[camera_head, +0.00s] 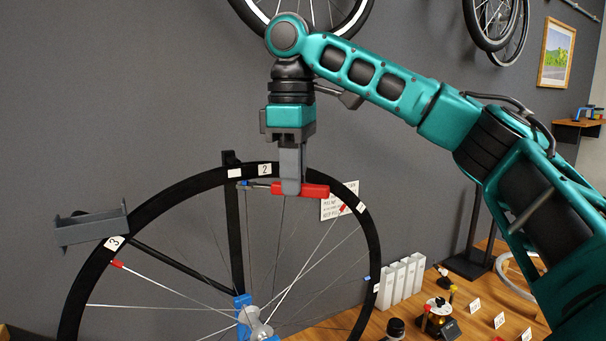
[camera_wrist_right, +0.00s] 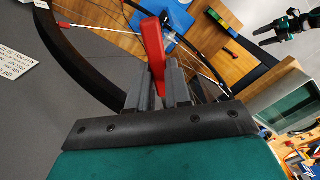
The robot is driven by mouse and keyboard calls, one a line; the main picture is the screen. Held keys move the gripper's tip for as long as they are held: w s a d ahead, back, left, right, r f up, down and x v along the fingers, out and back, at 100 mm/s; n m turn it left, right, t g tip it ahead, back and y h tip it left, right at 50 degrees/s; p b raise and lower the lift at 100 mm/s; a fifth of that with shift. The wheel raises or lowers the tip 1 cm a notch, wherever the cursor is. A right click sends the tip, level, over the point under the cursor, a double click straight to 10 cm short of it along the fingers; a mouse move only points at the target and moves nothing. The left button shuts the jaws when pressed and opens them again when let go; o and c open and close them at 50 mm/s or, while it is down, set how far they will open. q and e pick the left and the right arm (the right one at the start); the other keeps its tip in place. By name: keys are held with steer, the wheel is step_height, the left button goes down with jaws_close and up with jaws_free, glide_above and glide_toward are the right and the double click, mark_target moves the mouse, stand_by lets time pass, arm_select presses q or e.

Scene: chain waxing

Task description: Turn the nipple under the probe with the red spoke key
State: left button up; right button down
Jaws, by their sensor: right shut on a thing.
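The bicycle wheel (camera_head: 92,262) stands upright with number labels on its black rim. My right gripper (camera_head: 290,190) points down in front of the rim's top, near label 2. It is shut on the red spoke key (camera_head: 316,190), which lies sideways, its thin end pointing left. In the right wrist view the red key (camera_wrist_right: 152,52) stands up between the fingers. A small blue nipple (camera_head: 243,183) shows beside the key's left end; I cannot tell whether they touch. A grey channel-shaped part (camera_head: 90,229) sits at the rim by label 3. A teal and black gripper, apparently my left (camera_wrist_right: 268,34), is small in the wrist view.
A red nipple (camera_head: 117,264) is on a spoke below label 3. The blue-clamped hub (camera_head: 252,318) is at the bottom. White blocks (camera_head: 400,279), a small black-and-red device (camera_head: 437,313) and cards stand on the wooden bench to the right. A white sign (camera_head: 340,203) is behind the wheel.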

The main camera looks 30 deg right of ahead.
mark_target(259, 186)
steer(key=s+a+m, duration=0.2)
steer(key=a+m, duration=1.5)
steer(key=m, duration=0.2)
steer(key=shift+s+a, duration=0.25)
steer(key=shift+s, duration=0.15)
stand_by(1.9)
stand_by(0.5)
